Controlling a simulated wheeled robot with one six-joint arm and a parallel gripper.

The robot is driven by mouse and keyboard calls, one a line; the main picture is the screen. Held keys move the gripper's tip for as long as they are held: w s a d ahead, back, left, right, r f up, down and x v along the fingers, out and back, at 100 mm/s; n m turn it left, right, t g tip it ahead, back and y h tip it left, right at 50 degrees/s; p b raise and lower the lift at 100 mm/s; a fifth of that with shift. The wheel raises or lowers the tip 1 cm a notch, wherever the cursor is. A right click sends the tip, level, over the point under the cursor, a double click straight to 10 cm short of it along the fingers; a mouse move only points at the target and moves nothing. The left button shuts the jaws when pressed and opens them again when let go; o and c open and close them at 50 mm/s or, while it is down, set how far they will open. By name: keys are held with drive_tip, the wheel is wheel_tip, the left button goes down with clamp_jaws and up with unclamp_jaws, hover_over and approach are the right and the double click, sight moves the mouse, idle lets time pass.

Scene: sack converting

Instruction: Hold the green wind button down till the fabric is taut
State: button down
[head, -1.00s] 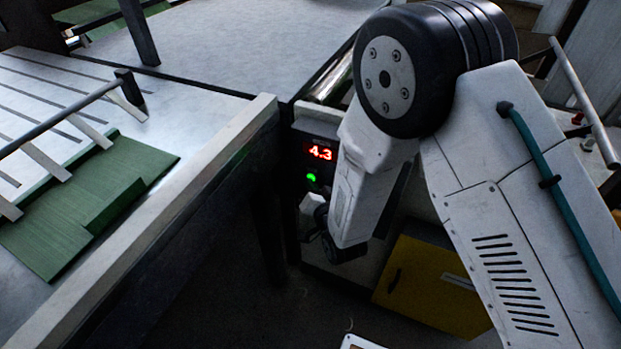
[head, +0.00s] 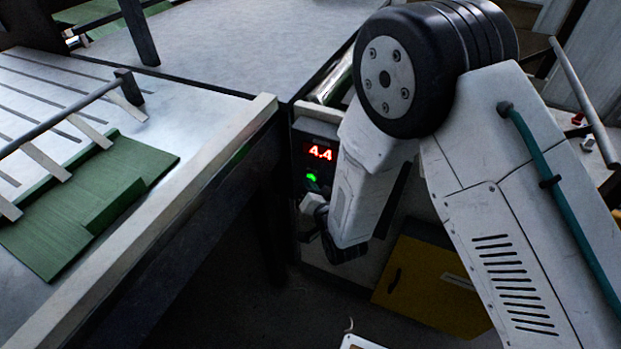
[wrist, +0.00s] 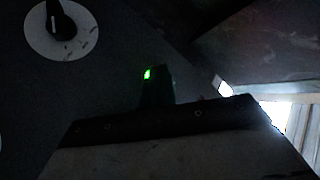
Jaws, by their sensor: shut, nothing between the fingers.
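The control panel (head: 318,137) below the table corner has a red display (head: 320,152) reading 4.4. A green lit button (head: 311,177) glows under the display in the head view. In the wrist view, the green glow (wrist: 147,74) shows right at the tip of my gripper (wrist: 156,72). My gripper is shut and empty, pointing at the panel. Its fingertips hide part of the green button, and I cannot tell whether the button is pressed in. A grey sheet (head: 250,40), possibly the fabric, lies flat at the back; its tension is hard to judge.
A black knob on a white dial (wrist: 62,28) sits on the panel, left of my fingers. The left table (head: 190,85) has a pale raised edge close to the panel. A yellow cabinet (head: 430,285) stands below right. A metal roller (head: 335,80) lies near the table corner.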

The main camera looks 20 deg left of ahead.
drive_tip(key=shift+s, duration=0.85)
drive_tip(key=s, duration=0.5)
drive_tip(key=shift+a, duration=0.1)
idle(1.0)
